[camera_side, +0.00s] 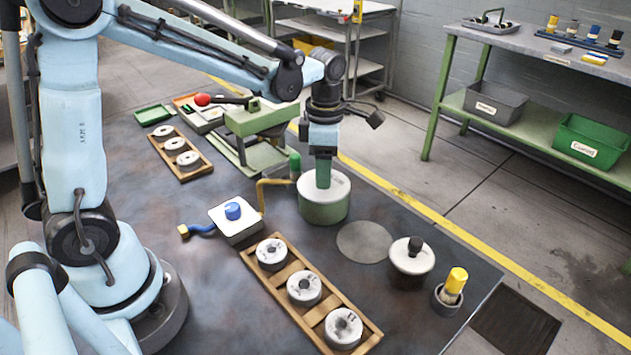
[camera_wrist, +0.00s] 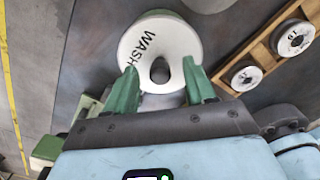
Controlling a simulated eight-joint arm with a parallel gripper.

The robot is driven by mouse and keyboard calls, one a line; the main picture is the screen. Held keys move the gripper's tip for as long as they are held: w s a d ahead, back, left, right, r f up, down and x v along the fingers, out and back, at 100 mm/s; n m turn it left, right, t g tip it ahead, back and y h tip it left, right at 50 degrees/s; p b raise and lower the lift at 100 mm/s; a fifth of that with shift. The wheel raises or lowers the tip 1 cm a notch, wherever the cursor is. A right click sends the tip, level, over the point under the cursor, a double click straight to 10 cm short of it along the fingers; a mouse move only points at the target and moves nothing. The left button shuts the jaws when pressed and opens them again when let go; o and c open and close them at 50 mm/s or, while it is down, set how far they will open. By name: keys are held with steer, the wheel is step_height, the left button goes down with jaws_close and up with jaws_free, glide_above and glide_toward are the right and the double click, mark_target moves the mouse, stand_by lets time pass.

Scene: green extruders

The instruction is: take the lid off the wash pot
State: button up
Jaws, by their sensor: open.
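The wash pot (camera_side: 324,211) is a round green pot with a white lid (camera_side: 338,188), standing upright on the dark work table. In the wrist view the lid (camera_wrist: 178,37) bears the black word WASH and has a dark round knob (camera_wrist: 160,70) at its middle. The lid sits on the pot. My gripper (camera_side: 323,184) points straight down over the lid, its green fingertips close to the lid top. In the wrist view my gripper (camera_wrist: 160,76) is open, one finger on each side of the knob, with gaps showing. In the side view the fingers hide the knob.
A bare grey disc (camera_side: 364,242) lies right of the pot. Beyond it stand a white-lidded pot (camera_side: 412,257) with a black knob and a yellow-capped holder (camera_side: 452,290). A wooden rack (camera_side: 275,297) of spools lies in front. A green machine (camera_side: 256,122) and bent yellow tube (camera_side: 272,184) are close behind-left.

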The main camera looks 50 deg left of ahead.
steer(key=shift+f, duration=0.55)
steer(key=shift+c, duration=0.4)
jaws_close()
steer(key=shift+r, duration=0.1)
